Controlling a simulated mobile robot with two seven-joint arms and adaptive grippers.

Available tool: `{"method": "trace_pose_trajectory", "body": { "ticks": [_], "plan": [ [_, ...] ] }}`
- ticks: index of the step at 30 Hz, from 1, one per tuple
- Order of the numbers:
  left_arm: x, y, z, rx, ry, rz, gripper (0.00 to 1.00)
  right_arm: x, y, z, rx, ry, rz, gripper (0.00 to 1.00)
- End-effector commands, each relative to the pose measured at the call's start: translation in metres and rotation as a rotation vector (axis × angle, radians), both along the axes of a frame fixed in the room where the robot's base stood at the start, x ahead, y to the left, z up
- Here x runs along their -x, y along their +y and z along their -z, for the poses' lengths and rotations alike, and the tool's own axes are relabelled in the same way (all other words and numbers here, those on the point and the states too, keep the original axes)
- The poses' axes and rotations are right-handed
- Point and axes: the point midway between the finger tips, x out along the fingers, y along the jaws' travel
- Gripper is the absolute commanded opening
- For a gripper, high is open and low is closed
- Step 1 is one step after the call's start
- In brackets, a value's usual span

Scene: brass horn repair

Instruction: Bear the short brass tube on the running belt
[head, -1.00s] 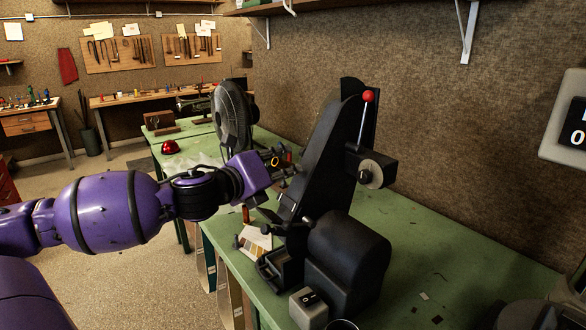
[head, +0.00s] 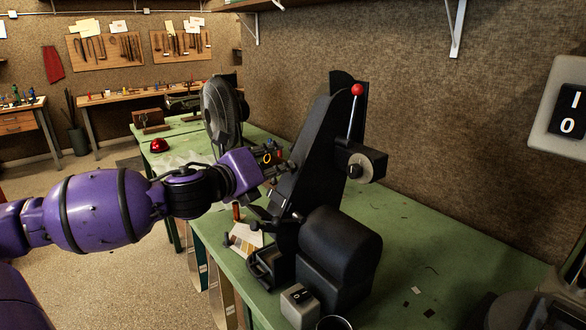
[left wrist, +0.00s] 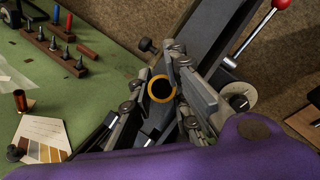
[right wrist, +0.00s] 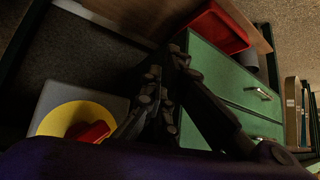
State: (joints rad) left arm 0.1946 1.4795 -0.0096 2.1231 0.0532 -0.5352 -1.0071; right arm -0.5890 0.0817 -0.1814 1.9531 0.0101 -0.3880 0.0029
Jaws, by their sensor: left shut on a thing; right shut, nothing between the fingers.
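The short brass tube (left wrist: 152,88) shows end-on as a gold ring between the fingers of my left gripper (left wrist: 168,75). In the head view the tube (head: 267,157) is a small gold ring, and my left gripper (head: 279,163) is shut on it close to the belt side of the black belt grinder (head: 315,150). The belt face is mostly hidden in the head view, so I cannot tell whether tube and belt touch or whether the belt runs. My right gripper (right wrist: 162,88) is shut and empty, away from the grinder.
The grinder stands on a green bench (head: 420,240), with a switch box (head: 299,304) at its front. A red-knobbed lever (head: 357,92) rises above it. A fan (head: 222,113) stands behind my left gripper. A red bin (right wrist: 218,28) and green drawers (right wrist: 230,85) are near my right gripper.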

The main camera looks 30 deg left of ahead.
Motion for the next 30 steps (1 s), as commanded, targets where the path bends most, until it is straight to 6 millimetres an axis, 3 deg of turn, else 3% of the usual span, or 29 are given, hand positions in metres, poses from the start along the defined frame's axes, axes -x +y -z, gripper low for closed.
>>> {"method": "trace_pose_trajectory", "body": {
  "ticks": [30],
  "plan": [
    [-0.008, -0.003, 0.005, 0.0, 0.0, 0.0, 0.0, 0.019, -0.005, 0.013, 0.01, 0.037, -0.006, 0.0]
  ]
}}
